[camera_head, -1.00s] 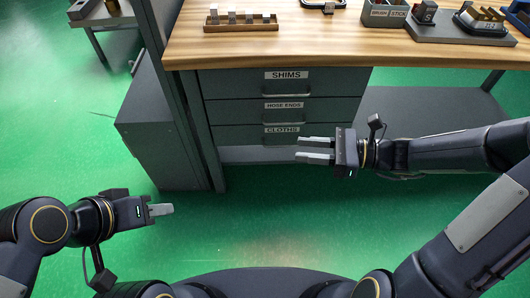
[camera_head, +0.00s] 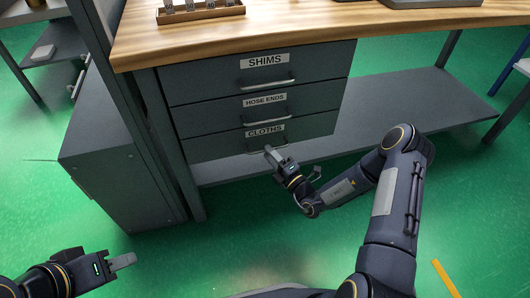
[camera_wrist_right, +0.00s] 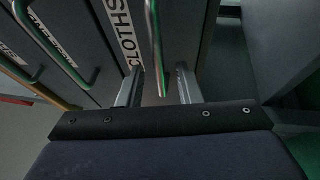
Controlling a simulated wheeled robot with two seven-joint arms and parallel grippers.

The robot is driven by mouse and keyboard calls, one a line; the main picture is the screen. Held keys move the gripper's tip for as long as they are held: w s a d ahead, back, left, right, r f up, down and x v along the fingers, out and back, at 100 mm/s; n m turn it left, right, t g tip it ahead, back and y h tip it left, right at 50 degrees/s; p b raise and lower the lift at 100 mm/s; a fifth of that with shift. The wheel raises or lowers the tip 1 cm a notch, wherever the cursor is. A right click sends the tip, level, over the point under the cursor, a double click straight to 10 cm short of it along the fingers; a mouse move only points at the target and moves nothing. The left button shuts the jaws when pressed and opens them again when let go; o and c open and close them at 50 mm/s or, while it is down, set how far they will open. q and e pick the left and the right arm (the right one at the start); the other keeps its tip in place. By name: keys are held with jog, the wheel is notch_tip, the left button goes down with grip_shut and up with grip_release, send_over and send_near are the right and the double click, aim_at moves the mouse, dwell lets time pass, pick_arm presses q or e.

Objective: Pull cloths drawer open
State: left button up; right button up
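The cloths drawer (camera_head: 225,143) is the lowest of three grey drawers under the bench and looks shut. Its label reads CLOTHS (camera_head: 264,131); its handle is partly hidden by my gripper in the head view. My right gripper (camera_head: 271,154) is at that handle. In the right wrist view, my right gripper (camera_wrist_right: 159,88) has its two fingers apart, with the metal handle (camera_wrist_right: 155,45) between them and gaps on both sides. My left gripper (camera_head: 123,261) is low at the left, away from the drawers; its finger gap cannot be made out.
The SHIMS drawer (camera_head: 215,85) and HOSE ENDS drawer (camera_head: 215,115) are above, both shut. A grey cabinet (camera_head: 115,170) stands left of the bench leg. The wooden bench top (camera_head: 300,35) overhangs the drawers. A low shelf (camera_head: 410,105) extends right. Green floor is open in front.

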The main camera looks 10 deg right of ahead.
jog(key=shift+x, duration=1.35)
grip_shut()
